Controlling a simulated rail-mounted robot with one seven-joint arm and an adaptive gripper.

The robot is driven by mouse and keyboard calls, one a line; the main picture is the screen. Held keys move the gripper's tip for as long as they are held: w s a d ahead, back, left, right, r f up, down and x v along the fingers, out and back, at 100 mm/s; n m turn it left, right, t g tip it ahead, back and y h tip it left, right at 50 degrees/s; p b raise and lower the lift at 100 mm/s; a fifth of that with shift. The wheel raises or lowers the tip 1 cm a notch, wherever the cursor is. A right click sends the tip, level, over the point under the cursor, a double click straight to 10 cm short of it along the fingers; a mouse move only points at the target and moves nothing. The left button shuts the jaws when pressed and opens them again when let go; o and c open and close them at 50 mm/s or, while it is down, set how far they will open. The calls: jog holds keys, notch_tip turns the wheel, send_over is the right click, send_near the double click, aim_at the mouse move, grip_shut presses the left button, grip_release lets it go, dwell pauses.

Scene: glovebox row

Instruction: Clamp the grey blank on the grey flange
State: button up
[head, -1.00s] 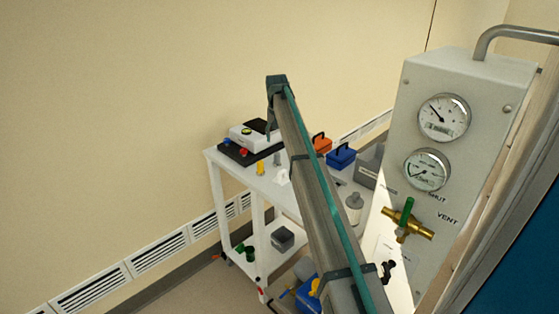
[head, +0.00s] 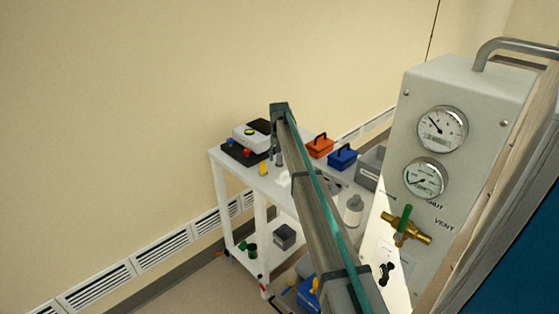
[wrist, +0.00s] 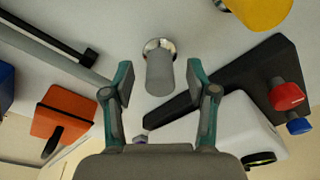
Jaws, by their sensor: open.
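The grey blank (wrist: 160,74) is a short grey cylinder with a shiny metal disc at its foot, standing on the white cart top in the wrist view. In the head view it appears small beside my arm (head: 279,158). My gripper (wrist: 159,84) is open, with one finger on each side of the blank's near end in the picture. Gaps show on both sides, and I cannot tell how deep the blank sits between the fingers. I cannot make out the grey flange in either view.
A yellow blank (wrist: 258,8) and a black-based device (wrist: 250,85) with red and blue knobs stand close by. An orange case (wrist: 62,115) is on the other side. In the head view, a gauge panel (head: 462,95) with a green-handled valve (head: 404,222) rises at the right.

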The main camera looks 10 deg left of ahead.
grip_shut()
jog(key=shift+r, duration=0.15)
